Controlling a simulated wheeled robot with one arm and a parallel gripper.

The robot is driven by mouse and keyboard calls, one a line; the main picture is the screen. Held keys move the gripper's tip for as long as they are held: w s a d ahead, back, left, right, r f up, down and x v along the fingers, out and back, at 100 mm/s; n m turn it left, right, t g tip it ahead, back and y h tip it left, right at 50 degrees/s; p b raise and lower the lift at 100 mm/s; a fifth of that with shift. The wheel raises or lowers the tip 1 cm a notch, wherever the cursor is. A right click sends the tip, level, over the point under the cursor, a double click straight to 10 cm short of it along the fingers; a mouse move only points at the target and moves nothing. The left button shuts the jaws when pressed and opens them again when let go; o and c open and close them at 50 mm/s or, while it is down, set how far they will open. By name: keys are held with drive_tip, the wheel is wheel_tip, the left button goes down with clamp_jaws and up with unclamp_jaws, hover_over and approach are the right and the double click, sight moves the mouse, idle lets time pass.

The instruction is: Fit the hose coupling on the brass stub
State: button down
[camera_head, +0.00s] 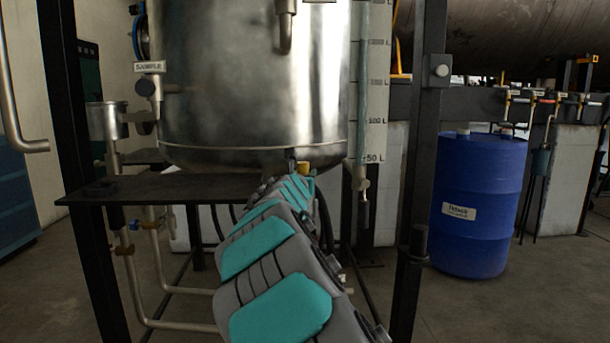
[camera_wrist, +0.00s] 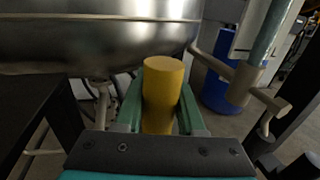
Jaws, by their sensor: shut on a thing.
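My gripper (camera_wrist: 162,100) is shut on a mustard-yellow cylinder (camera_wrist: 163,72), which I take to be the hose coupling. Its teal fingers press on both sides, and the cylinder stands upright between them with its flat top showing. In the head view a small part of the yellow coupling (camera_head: 304,168) shows at the far end of my arm, just below the steel vessel; my arm hides most of the gripper. I cannot clearly make out the brass stub. A small brass-coloured valve (camera_head: 149,224) sits on the pipe at lower left, apart from my gripper.
The steel vessel (camera_head: 250,90) hangs close above and beyond my gripper. A dark shelf (camera_head: 150,188) lies to the left, and a dark post (camera_head: 421,180) stands to the right. The level gauge's lower fitting (camera_head: 362,185) hangs right of my gripper. A blue drum (camera_head: 478,230) stands further right.

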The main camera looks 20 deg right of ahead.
wheel_tip(320, 180, down, 6)
drive_tip(key=b, duration=0.6)
drive_tip(key=shift+f, duration=0.25)
idle(2.2)
drive_tip(key=shift+c, duration=2.2)
unclamp_jaws()
drive_tip(key=shift+s, duration=0.1)
drive_tip(key=v, duration=0.7)
drive_tip(key=shift+s+a, duration=0.2)
drive_tip(key=shift+s, duration=0.05)
